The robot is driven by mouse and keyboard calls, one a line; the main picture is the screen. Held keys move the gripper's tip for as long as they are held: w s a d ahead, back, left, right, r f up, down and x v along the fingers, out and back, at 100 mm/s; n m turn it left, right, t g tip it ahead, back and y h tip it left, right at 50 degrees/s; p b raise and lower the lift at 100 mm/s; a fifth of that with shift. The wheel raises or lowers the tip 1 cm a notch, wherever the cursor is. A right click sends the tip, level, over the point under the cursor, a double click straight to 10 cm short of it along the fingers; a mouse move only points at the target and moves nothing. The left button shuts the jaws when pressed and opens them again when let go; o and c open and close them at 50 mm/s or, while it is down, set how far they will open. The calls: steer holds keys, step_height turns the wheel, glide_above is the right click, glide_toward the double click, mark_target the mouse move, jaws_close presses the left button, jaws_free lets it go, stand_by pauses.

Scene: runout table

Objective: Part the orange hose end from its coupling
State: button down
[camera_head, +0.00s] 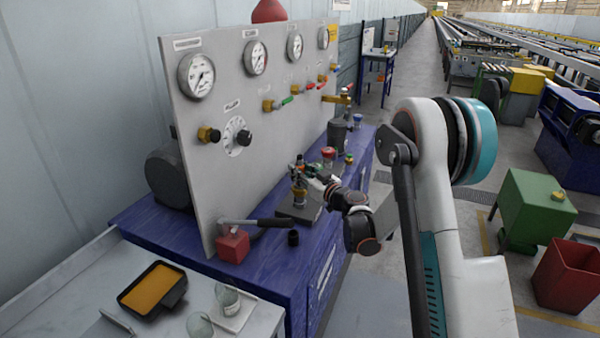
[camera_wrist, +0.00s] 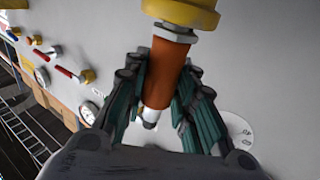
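The orange hose end (camera_wrist: 164,75) is a short orange sleeve with a pale tip, upright between my fingers in the wrist view. Its upper end in that view meets the coupling, a silver hex nut and a wide brass collar (camera_wrist: 183,12), with no gap that I can see. My gripper (camera_wrist: 160,78) has a dark green finger on each side of the sleeve, and both appear to press against it. In the head view my gripper (camera_head: 308,176) is at the brass fitting (camera_head: 299,195) on a dark block on the blue bench; the orange sleeve is hard to make out there.
A grey gauge panel (camera_head: 250,120) stands close behind the fitting.

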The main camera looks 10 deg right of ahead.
steer(key=c, duration=2)
jaws_free()
jaws_close()
steer(key=shift+r, duration=0.1)
steer(key=shift+r+p, duration=1.5)
steer(key=shift+r, duration=1.5)
